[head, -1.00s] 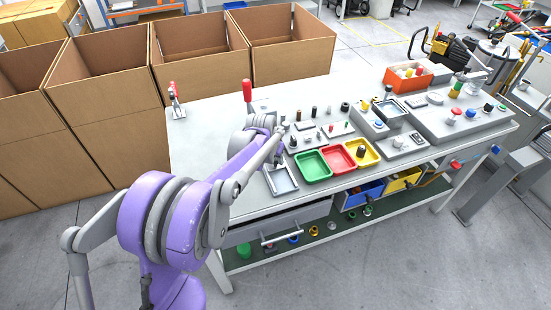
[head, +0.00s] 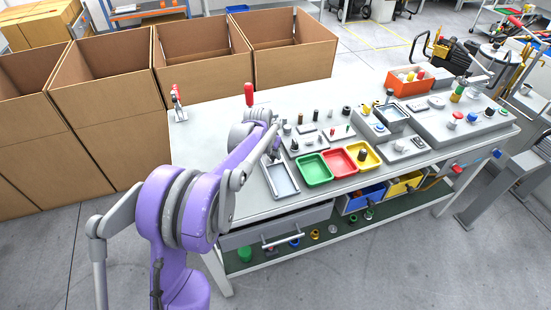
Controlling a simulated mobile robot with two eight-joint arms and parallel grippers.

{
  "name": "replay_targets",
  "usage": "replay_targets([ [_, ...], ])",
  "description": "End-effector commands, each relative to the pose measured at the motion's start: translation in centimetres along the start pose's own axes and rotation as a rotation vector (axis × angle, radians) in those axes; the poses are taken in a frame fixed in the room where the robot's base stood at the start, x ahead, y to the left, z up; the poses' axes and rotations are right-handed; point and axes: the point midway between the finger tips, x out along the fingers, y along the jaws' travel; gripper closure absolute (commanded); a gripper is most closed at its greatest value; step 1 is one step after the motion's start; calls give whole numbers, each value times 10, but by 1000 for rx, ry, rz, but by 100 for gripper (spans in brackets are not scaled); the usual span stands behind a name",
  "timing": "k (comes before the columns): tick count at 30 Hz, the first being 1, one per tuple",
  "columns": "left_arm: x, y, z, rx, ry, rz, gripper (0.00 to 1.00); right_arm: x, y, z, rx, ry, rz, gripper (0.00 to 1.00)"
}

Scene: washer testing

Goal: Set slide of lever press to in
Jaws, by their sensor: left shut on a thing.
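A tall red lever handle (head: 249,95) stands up on the left part of the workbench. It may belong to the lever press. My left arm hides whatever is below it, so I cannot see the slide or its position. My left gripper (head: 274,153) points down just right of and in front of this handle, by the back end of the grey tray. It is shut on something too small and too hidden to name. My right gripper is not in view.
A red-handled clamp (head: 177,101) stands at the bench's back left corner. The grey tray (head: 281,182) and green (head: 314,170), red (head: 339,163) and yellow (head: 363,156) trays line the front. Small parts crowd behind them. Bare bench top (head: 205,145) lies left of my arm.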

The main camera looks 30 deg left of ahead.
Motion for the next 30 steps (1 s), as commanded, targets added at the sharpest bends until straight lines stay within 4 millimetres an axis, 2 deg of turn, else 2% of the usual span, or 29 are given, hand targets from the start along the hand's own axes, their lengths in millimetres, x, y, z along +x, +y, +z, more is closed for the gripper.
replay_targets([
  [5, -1, -4, -4, -3, 13, -7, 100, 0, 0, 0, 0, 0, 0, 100],
  [6, -1, -4, -4, -3, 13, -7, 67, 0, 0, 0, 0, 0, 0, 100],
  [11, -1, -3, -3, -3, 11, -7, 39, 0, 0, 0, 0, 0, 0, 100],
  [22, -5, -2, -2, -2, 9, -5, 39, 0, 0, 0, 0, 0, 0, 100],
  [26, -23, -2, -2, -3, 9, -5, 39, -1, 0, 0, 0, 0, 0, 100],
  [30, -52, -2, -2, -3, 9, -6, 39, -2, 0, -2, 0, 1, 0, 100],
])
